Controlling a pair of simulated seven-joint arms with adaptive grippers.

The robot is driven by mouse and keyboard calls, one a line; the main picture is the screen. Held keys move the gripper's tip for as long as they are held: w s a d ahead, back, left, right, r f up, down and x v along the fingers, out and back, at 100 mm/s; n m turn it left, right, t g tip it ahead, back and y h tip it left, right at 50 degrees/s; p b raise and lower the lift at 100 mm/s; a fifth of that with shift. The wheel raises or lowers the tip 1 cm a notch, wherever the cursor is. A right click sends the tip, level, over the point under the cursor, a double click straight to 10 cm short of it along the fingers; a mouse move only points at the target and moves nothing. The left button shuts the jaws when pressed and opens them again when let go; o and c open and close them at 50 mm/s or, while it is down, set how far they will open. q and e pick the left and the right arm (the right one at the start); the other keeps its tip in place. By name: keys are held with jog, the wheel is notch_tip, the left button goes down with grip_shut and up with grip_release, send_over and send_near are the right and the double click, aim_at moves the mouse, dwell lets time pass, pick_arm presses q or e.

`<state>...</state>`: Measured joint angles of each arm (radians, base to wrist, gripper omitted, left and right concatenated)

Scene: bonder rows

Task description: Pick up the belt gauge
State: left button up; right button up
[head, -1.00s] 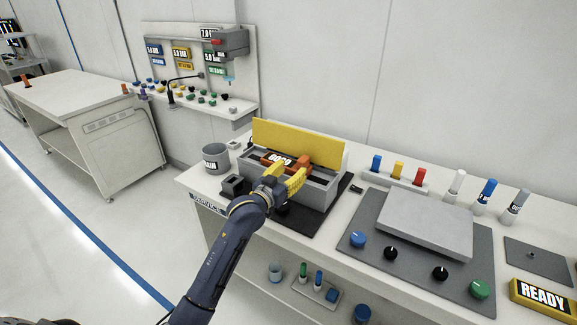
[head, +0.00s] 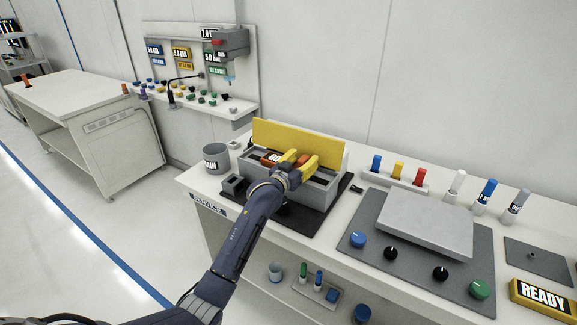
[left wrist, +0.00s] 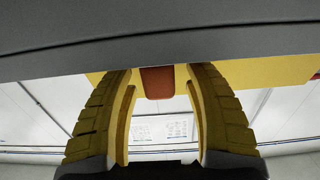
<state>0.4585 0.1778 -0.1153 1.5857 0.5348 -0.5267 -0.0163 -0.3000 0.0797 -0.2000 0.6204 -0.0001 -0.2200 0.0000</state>
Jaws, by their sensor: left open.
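The belt gauge looks to be the orange-brown piece with a dark, white-lettered face (head: 270,158) in the grey open-topped box (head: 322,195) with the raised yellow lid. My left gripper (head: 299,160) is over the box, its yellow fingers open on either side of the gauge's orange end and hiding part of it. In the left wrist view an orange-brown block (left wrist: 157,83) shows between the parted fingers, with a gap on each side. A grey wall crosses the top of that view. My right gripper is not in view.
The yellow lid (head: 300,142) stands behind the box. A grey cup (head: 215,160) and a small dark block (head: 233,185) are to its left. A knobbed panel with a grey slab (head: 425,222) and coloured cylinders are to the right.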

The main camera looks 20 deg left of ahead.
pick_arm(q)
grip_shut()
dwell(0.4)
